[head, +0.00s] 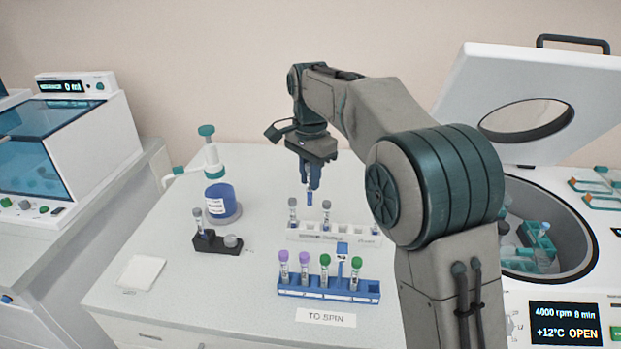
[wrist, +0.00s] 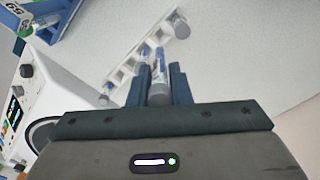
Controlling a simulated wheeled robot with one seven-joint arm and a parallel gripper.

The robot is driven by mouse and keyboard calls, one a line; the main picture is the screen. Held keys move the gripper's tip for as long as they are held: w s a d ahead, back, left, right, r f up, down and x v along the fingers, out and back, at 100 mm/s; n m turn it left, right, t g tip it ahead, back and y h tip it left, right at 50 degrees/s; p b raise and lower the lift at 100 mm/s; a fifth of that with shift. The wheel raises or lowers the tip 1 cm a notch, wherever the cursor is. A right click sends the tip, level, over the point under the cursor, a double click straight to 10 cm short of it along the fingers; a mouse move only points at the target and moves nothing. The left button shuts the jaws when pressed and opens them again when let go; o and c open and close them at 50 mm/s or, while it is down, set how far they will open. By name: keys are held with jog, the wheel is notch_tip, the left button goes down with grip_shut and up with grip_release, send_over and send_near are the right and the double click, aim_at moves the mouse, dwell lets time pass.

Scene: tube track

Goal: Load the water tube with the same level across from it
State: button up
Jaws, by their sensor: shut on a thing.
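My gripper (head: 310,182) is shut on a grey-capped water tube (head: 309,199) and holds it upright above the white rack (head: 352,236). In the wrist view the tube (wrist: 160,84) stands between the two blue fingers (wrist: 159,92); its water level is too small to read. Two other grey-capped tubes, one on the left (head: 293,213) and one near the middle (head: 326,214), stand in the white rack. The open centrifuge (head: 590,262) is at the right, with teal tube buckets (head: 538,238) in its bowl; the arm hides part of the bowl.
A blue rack (head: 373,292) behind the "TO SPIN" label (head: 326,318) holds purple- and green-capped tubes. A black holder (head: 217,246) with a grey-capped tube and a dispenser bottle (head: 221,198) stand left. The raised lid (head: 455,92) leans behind the centrifuge. The table's left front is mostly clear.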

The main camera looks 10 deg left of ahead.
notch_tip(320, 180, up, 4)
jog(key=p, duration=0.4)
dwell(0.4)
